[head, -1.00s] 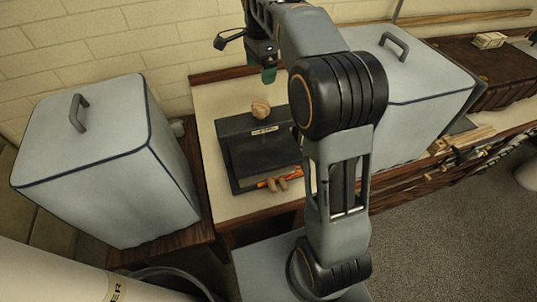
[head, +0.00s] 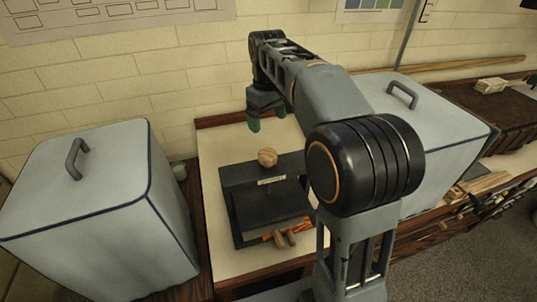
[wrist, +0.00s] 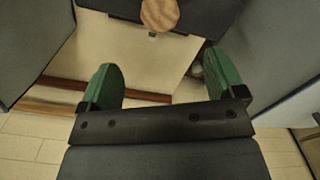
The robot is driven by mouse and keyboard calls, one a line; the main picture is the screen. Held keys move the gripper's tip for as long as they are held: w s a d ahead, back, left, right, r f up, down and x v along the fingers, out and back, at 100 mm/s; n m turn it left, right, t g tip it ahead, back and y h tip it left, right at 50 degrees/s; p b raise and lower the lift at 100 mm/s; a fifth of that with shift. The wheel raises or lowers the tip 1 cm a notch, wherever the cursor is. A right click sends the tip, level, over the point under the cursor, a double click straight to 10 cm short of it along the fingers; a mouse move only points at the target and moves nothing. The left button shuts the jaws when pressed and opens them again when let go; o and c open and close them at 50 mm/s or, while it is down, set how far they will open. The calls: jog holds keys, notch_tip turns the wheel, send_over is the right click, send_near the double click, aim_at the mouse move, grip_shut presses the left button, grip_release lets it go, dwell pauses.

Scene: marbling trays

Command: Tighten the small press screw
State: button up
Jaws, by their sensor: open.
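The small press (head: 238,174) is a dark block-like frame with a pale label on its front, standing on a cream worktop. Its screw has a round wooden knob (head: 267,157) on top. The knob (wrist: 160,14) shows at the top edge of the wrist view, cut off by the frame. My gripper (head: 267,122) is open and empty, above and behind the knob in the head view. In the wrist view my gripper (wrist: 163,78) has its green fingertips spread wide, apart from the knob. The screw's shaft under the knob is hidden.
A large grey lidded bin (head: 95,210) stands left of the press, and another grey bin (head: 440,125) stands to the right, partly behind my arm. Orange and brown tools (head: 285,238) lie at the press's front. A tiled wall (head: 150,80) rises behind the worktop.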

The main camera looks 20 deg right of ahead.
aim_at(268, 153)
notch_tip(268, 153, down, 14)
jog(key=shift+r, duration=0.15)
dwell(0.4)
jog(key=c, duration=0.9)
